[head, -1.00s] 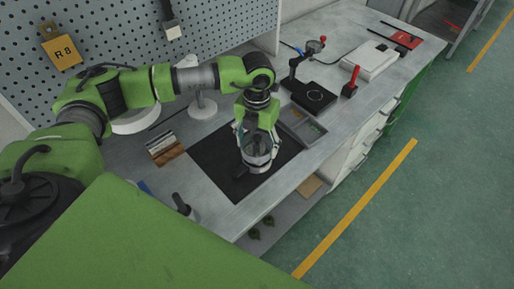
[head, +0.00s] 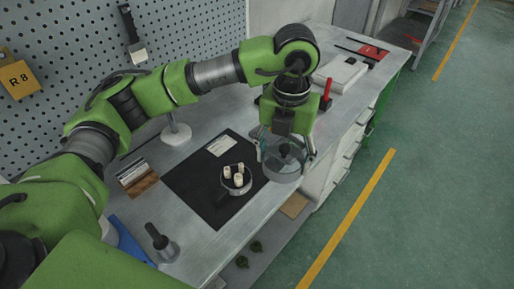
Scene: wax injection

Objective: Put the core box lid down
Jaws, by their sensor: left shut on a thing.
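My left gripper (head: 286,146) is shut on the core box lid (head: 283,170), a round, partly see-through grey cover. It holds the lid at the right of the black mat, by the bench's front edge. I cannot tell whether the lid touches the bench. The open core box (head: 237,188) stands on the mat (head: 198,180), left of the lid, with several small pale cores (head: 239,179) in it. A small white card (head: 222,144) lies at the mat's back. My right gripper is not in view.
A white case (head: 341,74) and a red-handled tool (head: 326,91) stand farther back on the bench (head: 205,258). A dark-handled tool (head: 159,241) and a wood-based block (head: 137,177) are at the left. The arm hides the bench behind the lid.

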